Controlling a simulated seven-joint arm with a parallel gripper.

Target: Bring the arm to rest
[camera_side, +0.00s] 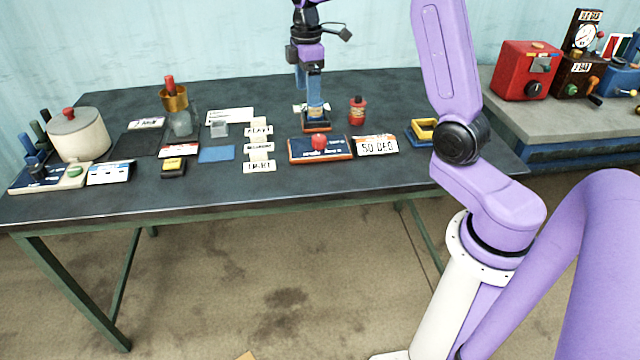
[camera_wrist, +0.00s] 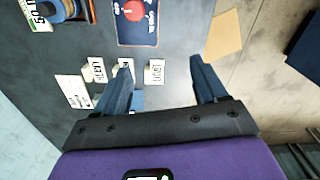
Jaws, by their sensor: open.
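My gripper (camera_side: 315,100) hangs from my purple arm over the back middle of the dark table (camera_side: 120,210), its blue fingers pointing down in the side view. In the wrist view my gripper (camera_wrist: 162,72) shows two blue fingers spread well apart. No object shows held between them; white label blocks lie on the table beyond. A small stand with an orange and dark base (camera_side: 315,126) is just below the gripper in the side view. Whether the fingers touch it is unclear there, but in the wrist view it lies off to the upper left.
A red-button panel (camera_side: 319,149), a 50 DEG sign (camera_side: 377,145) and a red bottle (camera_side: 357,110) stand nearby. A pale pot (camera_side: 79,135) and brass-topped glassware (camera_side: 175,100) are at left. A red box (camera_side: 525,70) is on the right bench. The table's front strip is clear.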

